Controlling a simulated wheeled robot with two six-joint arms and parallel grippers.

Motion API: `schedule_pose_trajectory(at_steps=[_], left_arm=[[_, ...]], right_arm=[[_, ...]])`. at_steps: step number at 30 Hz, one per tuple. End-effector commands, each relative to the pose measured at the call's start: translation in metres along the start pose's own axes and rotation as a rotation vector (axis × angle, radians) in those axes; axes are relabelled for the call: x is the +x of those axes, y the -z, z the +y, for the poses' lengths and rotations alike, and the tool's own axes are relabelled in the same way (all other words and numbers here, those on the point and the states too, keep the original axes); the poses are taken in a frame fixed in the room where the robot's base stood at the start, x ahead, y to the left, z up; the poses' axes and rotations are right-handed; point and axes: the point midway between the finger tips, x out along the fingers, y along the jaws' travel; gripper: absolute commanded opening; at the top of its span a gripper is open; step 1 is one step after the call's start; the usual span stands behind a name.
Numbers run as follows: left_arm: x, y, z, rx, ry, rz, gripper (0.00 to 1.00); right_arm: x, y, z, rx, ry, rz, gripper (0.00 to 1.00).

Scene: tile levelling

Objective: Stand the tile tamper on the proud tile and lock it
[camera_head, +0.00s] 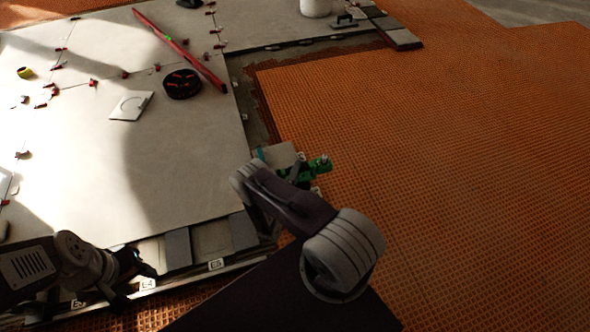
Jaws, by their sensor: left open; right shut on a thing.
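My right gripper (295,171), mostly hidden behind my own forearm, is shut on a green tool (319,165) at the edge of the tiled floor. The tool may be the tile tamper, but its shape is largely covered. A light grey tile-like piece (279,154) shows just behind it; I cannot tell whether they touch. My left gripper (143,274) is open and empty at the lower left, near a row of small grey tiles (178,249). I cannot tell which tile stands proud, or whether any lock is set.
Large pale tiles (185,180) with red clips fill the left. On them lie a black round container (182,84), a white square plate (131,105) and a long red level (180,48). A white bucket (316,7) stands at the back. Orange matting (450,150) on the right is clear.

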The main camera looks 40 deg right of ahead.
Motion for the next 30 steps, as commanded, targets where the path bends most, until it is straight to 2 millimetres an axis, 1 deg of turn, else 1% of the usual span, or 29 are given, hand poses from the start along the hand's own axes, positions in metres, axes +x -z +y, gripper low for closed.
schedule_pose_trajectory(at_steps=[5, 15, 18, 22, 30], left_arm=[[0.016, -0.002, 0.0, 0.0, 0.0, 0.0, 0.45], [0.052, -0.005, -0.001, 0.0, 0.0, 0.0, 0.45], [0.06, -0.006, -0.001, 0.0, 0.0, 0.0, 0.45], [0.064, -0.007, -0.001, 0.0, 0.0, 0.0, 0.45], [0.062, -0.006, -0.001, 0.0, 0.0, 0.0, 0.45]], right_arm=[[0.0, 0.001, -0.014, 0.001, -0.004, 0.0, 0.0], [0.0, 0.001, -0.049, 0.001, -0.004, 0.0, 0.0], [0.0, 0.001, -0.056, 0.001, -0.004, 0.0, 0.0], [0.0, 0.001, -0.06, 0.001, -0.004, 0.0, 0.0], [0.0, 0.001, -0.059, 0.001, -0.004, 0.0, 0.0]])
